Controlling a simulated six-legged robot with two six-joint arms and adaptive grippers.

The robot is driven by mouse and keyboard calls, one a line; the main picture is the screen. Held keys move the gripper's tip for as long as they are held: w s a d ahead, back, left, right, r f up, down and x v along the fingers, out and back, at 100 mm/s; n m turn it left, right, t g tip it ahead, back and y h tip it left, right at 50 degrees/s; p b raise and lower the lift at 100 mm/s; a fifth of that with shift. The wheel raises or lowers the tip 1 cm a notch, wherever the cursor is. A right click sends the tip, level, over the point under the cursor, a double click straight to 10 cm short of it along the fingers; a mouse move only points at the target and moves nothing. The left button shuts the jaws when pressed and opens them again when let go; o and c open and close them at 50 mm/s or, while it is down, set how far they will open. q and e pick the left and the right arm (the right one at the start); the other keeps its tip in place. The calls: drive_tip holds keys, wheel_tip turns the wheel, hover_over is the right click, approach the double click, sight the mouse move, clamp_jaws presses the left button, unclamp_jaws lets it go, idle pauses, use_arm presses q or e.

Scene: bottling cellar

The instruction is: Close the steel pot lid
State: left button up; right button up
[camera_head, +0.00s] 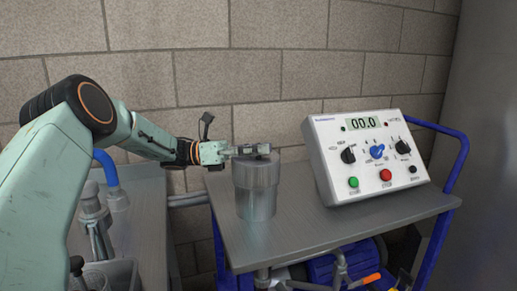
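The steel pot (256,203) stands upright near the left end of the grey cart top. Its steel lid (257,171) sits on top of it and looks level; I see no clear gap between lid and pot. My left gripper (252,151) reaches in from the left, level, right at the top of the lid, where a small dark knob seems to be. The fingers are seen from the side and are small, so whether they are closed on the knob cannot be told. My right gripper is not in view.
A white control box (365,155) with knobs, buttons and a "00.0" display stands right of the pot on the cart (300,232). The cart has a blue handle (447,190). Another bench (145,215) with metal fittings is at left. A block wall stands close behind.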

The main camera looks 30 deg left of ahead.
use_arm(q)
drive_tip(key=shift+o, duration=1.4)
drive_tip(key=shift+s, duration=0.1)
drive_tip(key=shift+s+a, duration=0.1)
drive_tip(key=shift+a, duration=0.4)
drive_tip(key=v, duration=1.1)
drive_tip(key=shift+s, duration=0.1)
